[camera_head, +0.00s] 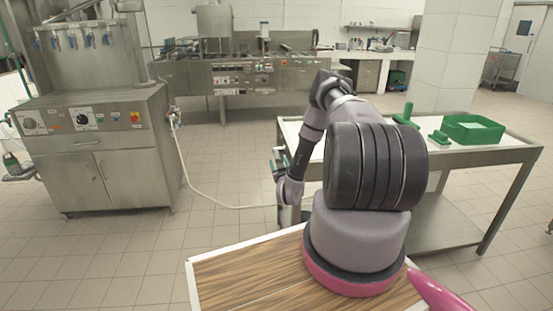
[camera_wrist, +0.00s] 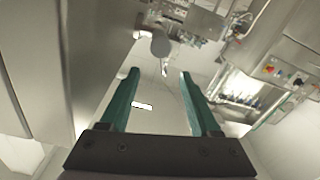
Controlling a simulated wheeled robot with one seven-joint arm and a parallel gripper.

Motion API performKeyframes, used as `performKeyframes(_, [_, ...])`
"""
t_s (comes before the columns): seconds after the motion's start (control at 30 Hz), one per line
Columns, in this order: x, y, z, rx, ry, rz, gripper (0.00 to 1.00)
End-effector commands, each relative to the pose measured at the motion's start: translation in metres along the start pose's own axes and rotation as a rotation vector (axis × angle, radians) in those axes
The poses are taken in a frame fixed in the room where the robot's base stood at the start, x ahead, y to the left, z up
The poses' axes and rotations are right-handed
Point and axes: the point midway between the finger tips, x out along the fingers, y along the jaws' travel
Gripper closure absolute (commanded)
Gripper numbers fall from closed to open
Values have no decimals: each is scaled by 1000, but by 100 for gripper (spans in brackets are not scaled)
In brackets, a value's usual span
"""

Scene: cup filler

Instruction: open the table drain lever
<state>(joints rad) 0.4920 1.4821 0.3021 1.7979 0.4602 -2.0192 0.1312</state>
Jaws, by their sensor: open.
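My gripper (camera_wrist: 159,74) is open, with nothing between its two green fingers in the wrist view. In the head view my gripper (camera_head: 277,158) is beside the left end of the white-topped metal table (camera_head: 470,157), largely hidden by my arm. In the wrist view a small grey rounded part with a thin stem (camera_wrist: 160,47) shows beyond the fingertips, apart from them. I cannot tell whether it is the drain lever. No drain lever can be made out for certain in the head view.
The steel filling machine (camera_head: 95,150) stands at left, with a pale hose (camera_head: 195,187) trailing over the floor. A green crate (camera_head: 473,129) and green pieces (camera_head: 407,115) sit on the table. A steel line (camera_head: 250,75) stands behind. Tiled floor between is mostly clear.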

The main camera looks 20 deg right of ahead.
Motion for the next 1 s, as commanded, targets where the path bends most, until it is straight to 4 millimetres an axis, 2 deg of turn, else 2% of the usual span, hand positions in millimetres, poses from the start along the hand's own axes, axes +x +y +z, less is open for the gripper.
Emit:
performKeyframes(0.23, [-12,-4,16,-15,16,9,37])
performKeyframes(0.37, [-12,4,28,20,-14,32,37])
performKeyframes(0.47, [-2,5,28,21,-13,32,37])
performKeyframes(0.8, [61,6,28,21,-11,31,37])
performKeyframes(1.0, [85,7,29,22,-14,32,37])
